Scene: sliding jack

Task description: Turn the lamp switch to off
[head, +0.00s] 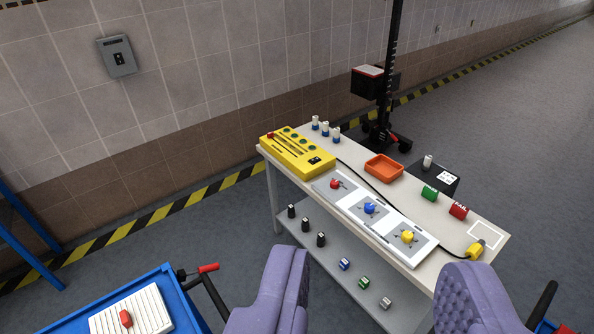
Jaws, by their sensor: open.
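A grey wall plate (117,57) with a small black switch is on the tiled wall at the upper left. It may be the lamp switch; its on or off position is too small to read. A yellow box (297,153) on the table also has a small black switch and several green buttons. My gripper (374,262) shows as two purple padded fingers at the bottom, wide apart, with nothing between them. It is open and well away from the wall plate, which is farther up and left.
A table (462,222) holds white panels with red, blue and yellow knobs, an orange tray (384,167) and small blocks. Its lower shelf (300,251) holds several knobs. A blue cart (172,283) stands lower left. A black post (391,80) stands behind.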

